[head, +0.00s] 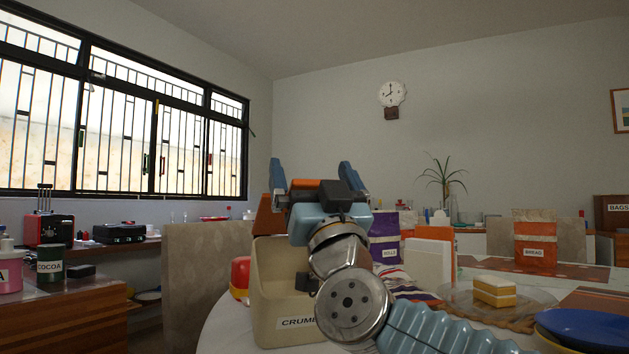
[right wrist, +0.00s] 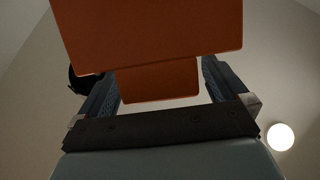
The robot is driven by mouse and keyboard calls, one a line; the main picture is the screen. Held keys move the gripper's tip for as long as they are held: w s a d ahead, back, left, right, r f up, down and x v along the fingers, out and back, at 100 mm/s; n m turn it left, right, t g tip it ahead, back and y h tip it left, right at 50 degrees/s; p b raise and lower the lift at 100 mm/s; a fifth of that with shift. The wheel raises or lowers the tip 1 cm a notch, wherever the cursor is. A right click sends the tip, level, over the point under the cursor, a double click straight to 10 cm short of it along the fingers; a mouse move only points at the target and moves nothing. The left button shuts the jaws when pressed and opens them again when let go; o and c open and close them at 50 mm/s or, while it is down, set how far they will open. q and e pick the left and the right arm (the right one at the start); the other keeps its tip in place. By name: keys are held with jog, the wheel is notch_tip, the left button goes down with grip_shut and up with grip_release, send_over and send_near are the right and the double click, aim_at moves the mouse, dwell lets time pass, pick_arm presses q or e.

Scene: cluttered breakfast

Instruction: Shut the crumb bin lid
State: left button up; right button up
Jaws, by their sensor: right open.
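The crumb bin (head: 265,305) is a cream box with a CRUMB label, standing on the round white table. Its orange lid (head: 267,218) stands raised at the back of the bin, partly hidden behind my right gripper. My right gripper (head: 312,172) is above the bin, pointing up and away, with its blue fingers apart. In the right wrist view the orange lid (right wrist: 150,35) fills the top, and a narrower orange part of it shows between the open fingers (right wrist: 160,80). I cannot tell whether they touch. My left gripper is not in view.
A red and yellow object (head: 240,277) stands left of the bin. To the right are a purple package (head: 384,240), a white and orange box (head: 430,257), cake (head: 497,291) on a glass plate, and blue plates (head: 585,328). A chair back (head: 205,262) stands behind the table.

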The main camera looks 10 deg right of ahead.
jog(key=b+v, duration=0.1)
jog(key=v, duration=1.2)
jog(key=shift+s+f+b, duration=0.3)
jog(key=shift+b, duration=0.1)
jog(key=shift+d, duration=0.1)
